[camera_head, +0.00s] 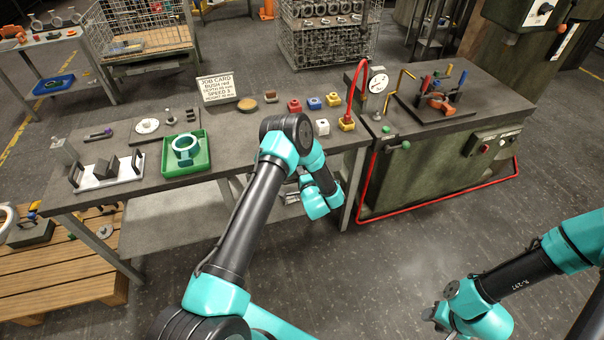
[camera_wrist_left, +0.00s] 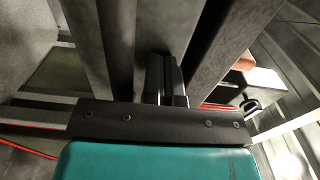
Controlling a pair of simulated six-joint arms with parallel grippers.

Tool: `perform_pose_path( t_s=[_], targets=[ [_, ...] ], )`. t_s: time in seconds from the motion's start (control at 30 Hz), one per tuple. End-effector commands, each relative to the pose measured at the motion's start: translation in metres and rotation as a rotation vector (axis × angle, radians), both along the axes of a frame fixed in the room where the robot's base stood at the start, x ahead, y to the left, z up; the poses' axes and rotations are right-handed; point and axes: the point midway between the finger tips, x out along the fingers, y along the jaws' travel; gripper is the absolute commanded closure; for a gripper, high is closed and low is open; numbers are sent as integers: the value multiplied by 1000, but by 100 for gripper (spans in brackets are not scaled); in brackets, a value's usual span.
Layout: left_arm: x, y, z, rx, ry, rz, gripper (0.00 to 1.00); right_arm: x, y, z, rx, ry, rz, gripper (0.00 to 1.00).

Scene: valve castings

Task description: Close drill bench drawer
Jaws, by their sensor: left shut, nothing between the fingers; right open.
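The grey workbench (camera_head: 240,118) with the job card stands across the left and middle of the head view. My left arm reaches over its front edge, and my left gripper (camera_head: 292,197) is low by that edge, mostly hidden behind its wrist. In the left wrist view the left gripper's dark fingers (camera_wrist_left: 166,78) are shut and empty, close to long dark beams or panels. I cannot clearly make out a drawer front or how far it stands open; the arm covers that area. My right gripper (camera_head: 436,316) is open at the lower right, over the floor, away from the benches.
A job card (camera_head: 217,87), a green tray (camera_head: 186,153) and several coloured blocks (camera_head: 314,103) are on the bench. To the right stands a green cabinet bench (camera_head: 440,165) with a gauge (camera_head: 378,82) and red hose. The floor in front is clear.

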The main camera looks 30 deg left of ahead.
Motion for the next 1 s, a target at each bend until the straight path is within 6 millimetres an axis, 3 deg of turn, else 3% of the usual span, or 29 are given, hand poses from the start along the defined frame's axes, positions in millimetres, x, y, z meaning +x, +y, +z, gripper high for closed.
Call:
perform_pose_path(
  t_s=[0.17, 0.37, 1.0],
  targets=[
    [5, 5, 3, 0, -8, -1, 100, 0, 0, 0, 0, 0, 0, 57],
    [-6, -8, 3, 0, -7, -5, 100, 0, 0, 0, 0, 0, 0, 57],
    [-89, -92, 1, 1, -1, -9, 100, 0, 0, 0, 0, 0, 0, 57]
  ],
)
